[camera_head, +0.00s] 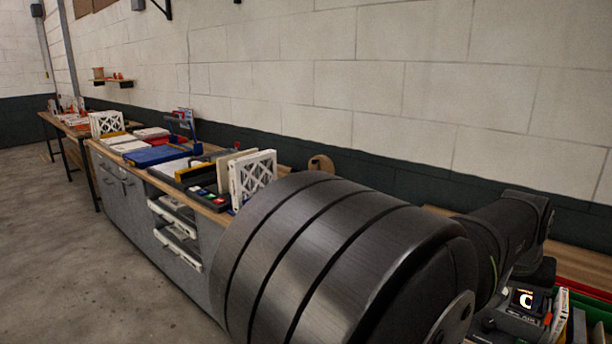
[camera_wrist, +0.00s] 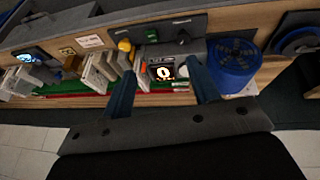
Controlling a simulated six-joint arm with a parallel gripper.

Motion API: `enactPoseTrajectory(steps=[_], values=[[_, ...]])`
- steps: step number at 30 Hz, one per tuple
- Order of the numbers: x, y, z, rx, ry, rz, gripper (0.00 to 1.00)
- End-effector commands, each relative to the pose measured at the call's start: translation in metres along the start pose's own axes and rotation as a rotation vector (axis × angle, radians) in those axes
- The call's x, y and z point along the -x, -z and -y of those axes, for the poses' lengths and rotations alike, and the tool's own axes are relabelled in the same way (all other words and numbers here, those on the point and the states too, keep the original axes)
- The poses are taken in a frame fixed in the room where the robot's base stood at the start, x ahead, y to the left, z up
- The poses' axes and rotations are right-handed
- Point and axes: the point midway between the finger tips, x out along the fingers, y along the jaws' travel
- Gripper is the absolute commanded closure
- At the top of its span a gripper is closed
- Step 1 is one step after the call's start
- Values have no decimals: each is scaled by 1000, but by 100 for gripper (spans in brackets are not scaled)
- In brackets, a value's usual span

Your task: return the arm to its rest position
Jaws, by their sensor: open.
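My gripper (camera_wrist: 163,93) shows in the wrist view with its two dark blue fingers spread apart. It is open, and nothing sits between the fingertips. Beyond the fingers is a bench with several boxed filters (camera_wrist: 97,75) standing in a row, left of the gripper. A small dark device with a lit round display (camera_wrist: 164,72) shows between the fingers, farther off. In the head view my arm's dark links fill the lower right, and my gripper cannot be made out there.
A long workbench (camera_head: 130,190) runs along the white block wall, with white-framed filters (camera_head: 252,178) and a blue tray (camera_head: 158,155) on it. A blue round container (camera_wrist: 232,66) stands right of the gripper. Bare concrete floor (camera_head: 60,250) lies at left.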

Motion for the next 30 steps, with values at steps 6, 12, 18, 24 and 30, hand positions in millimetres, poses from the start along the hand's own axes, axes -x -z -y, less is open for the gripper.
enactPoseTrajectory(steps=[6, 12, 18, 24, 30], values=[[-18, 21, -32, -25, -22, 14, 45], [-35, 36, -63, -45, -41, 28, 45], [-54, 48, -95, -67, -60, 42, 45], [-86, 50, -110, -74, -66, 51, 45], [-126, 48, -112, -73, -66, 49, 45]])
